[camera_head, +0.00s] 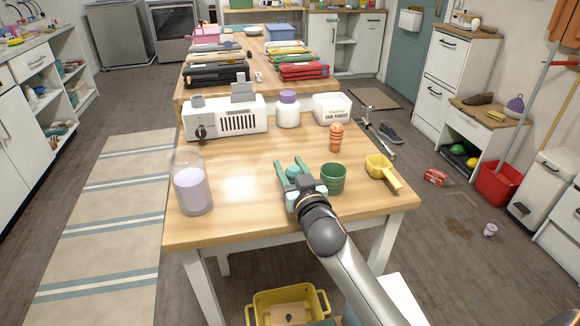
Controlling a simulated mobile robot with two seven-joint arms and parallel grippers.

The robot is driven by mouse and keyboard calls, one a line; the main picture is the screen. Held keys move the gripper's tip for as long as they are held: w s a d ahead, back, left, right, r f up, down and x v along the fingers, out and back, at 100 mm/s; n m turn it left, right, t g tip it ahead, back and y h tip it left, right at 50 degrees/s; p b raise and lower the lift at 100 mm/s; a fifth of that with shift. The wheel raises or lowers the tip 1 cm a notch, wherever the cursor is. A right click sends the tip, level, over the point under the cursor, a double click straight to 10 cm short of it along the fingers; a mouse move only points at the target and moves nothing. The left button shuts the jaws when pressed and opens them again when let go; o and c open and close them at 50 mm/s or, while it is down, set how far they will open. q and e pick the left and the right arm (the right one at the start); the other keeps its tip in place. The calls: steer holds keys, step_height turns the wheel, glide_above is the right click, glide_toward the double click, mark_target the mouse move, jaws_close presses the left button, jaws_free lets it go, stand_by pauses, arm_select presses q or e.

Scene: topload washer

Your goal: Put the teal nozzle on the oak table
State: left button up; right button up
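The oak table (240,222) has a light wooden top and white legs and stands in the middle of the camera_head view. My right gripper (291,164) reaches over its front part from below. Its two greenish fingers are spread apart and point away from me. A small teal piece, which looks like the teal nozzle (293,171), shows between the fingers, with a gap to the left finger. Whether it touches the table top is hidden by the gripper. My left gripper is not in view.
A green cup (333,178) stands right beside the gripper, with a yellow scoop (380,170) farther right. An orange figure (336,138), a white device (226,118) and jars stand behind. A lilac-filled jar (191,188) is left. The table's front left is clear.

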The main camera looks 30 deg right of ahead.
steer(key=o, duration=0.4)
steer(key=shift+c, duration=0.2)
steer(key=shift+r, duration=0.2)
steer(key=s+a, duration=0.2)
steer(key=s, duration=0.9)
steer(key=shift+s+p, duration=0.3)
steer(key=shift+s, duration=0.1)
